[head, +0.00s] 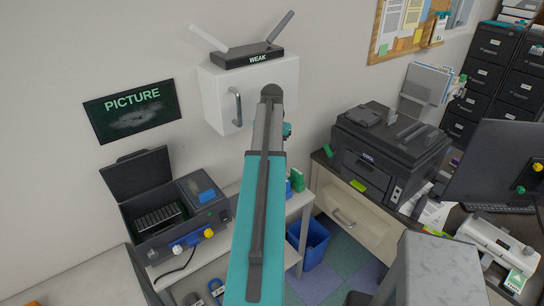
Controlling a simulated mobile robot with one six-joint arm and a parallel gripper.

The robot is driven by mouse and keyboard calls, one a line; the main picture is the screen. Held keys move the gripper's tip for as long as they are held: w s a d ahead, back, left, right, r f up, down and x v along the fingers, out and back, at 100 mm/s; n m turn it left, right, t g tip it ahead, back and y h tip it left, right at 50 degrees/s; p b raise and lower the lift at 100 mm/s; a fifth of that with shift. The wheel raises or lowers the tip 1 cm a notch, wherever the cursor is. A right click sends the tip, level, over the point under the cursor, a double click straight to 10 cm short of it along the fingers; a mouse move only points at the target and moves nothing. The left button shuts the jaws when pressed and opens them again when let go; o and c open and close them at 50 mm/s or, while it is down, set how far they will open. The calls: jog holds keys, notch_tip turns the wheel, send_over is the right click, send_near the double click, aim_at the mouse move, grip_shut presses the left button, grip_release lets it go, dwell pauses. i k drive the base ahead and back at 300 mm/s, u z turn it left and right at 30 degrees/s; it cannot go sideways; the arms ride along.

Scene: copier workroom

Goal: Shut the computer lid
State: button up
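A dark grey box-like machine (180,222) stands on the low table at the left, and I take it to be the computer. Its lid (138,172) is open, raised and leaning back near the wall. Under the lid is a ribbed dark panel (158,218). My teal arm rises through the middle of the view, to the right of the machine. My gripper is not visible; the arm hides what is beyond its far end.
A white wall cabinet (283,82) with a router (247,54) on top is behind my arm. A printer (390,150) and a monitor (497,165) stand on the right desk. A blue bin (311,243) is below. A picture (132,112) hangs above the lid.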

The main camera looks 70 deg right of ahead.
aim_at(133, 175)
jog(key=k, duration=1)
